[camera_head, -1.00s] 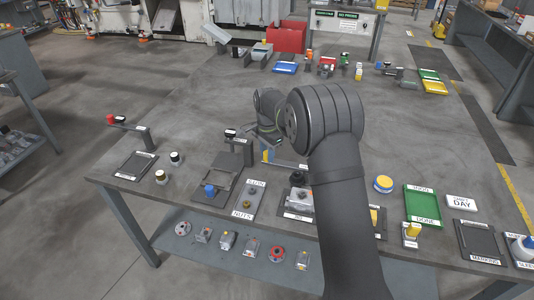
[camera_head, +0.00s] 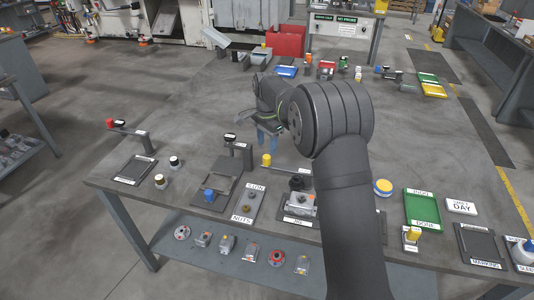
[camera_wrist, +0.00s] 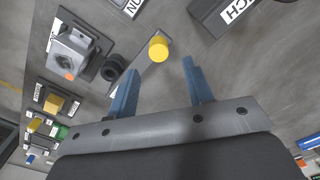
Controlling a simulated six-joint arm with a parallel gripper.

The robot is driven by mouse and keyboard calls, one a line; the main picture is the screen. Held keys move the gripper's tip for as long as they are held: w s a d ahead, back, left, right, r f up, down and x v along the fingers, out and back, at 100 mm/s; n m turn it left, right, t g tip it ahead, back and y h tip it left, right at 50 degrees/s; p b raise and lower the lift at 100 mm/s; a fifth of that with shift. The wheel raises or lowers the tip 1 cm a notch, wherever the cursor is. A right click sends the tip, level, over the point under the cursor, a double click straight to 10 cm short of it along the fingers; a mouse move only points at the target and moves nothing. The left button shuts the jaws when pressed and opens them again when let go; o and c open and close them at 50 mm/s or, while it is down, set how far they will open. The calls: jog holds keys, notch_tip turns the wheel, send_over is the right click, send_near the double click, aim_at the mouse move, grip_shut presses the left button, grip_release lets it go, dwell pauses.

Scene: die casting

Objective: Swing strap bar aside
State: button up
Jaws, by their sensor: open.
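The strap bar (camera_head: 288,171) is a thin grey bar with a yellow knob (camera_head: 266,160) at its left end in the head view. It lies behind the fixture that holds a grey casting (camera_head: 300,204). A black knob (camera_head: 298,182) stands by the casting. My gripper (camera_head: 267,143) is open and empty, above and behind the yellow knob. In the wrist view the yellow knob (camera_wrist: 158,47) appears between and beyond the two blue fingertips, apart from them. The casting (camera_wrist: 72,52) and black knob (camera_wrist: 113,68) show to its left. My arm hides the fixture's right side.
A NUTS tray (camera_head: 249,205) and a dark fixture with a blue knob (camera_head: 209,194) stand to the left. A green tray (camera_head: 409,209) and a yellow-topped round tin (camera_head: 383,187) lie to the right. The table's middle behind the fixtures is mostly clear.

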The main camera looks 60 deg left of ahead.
aim_at(267, 156)
notch_tip(267, 156, up, 11)
dwell(0.5)
notch_tip(267, 156, down, 17)
jog(key=shift+f, duration=0.15)
dwell(0.5)
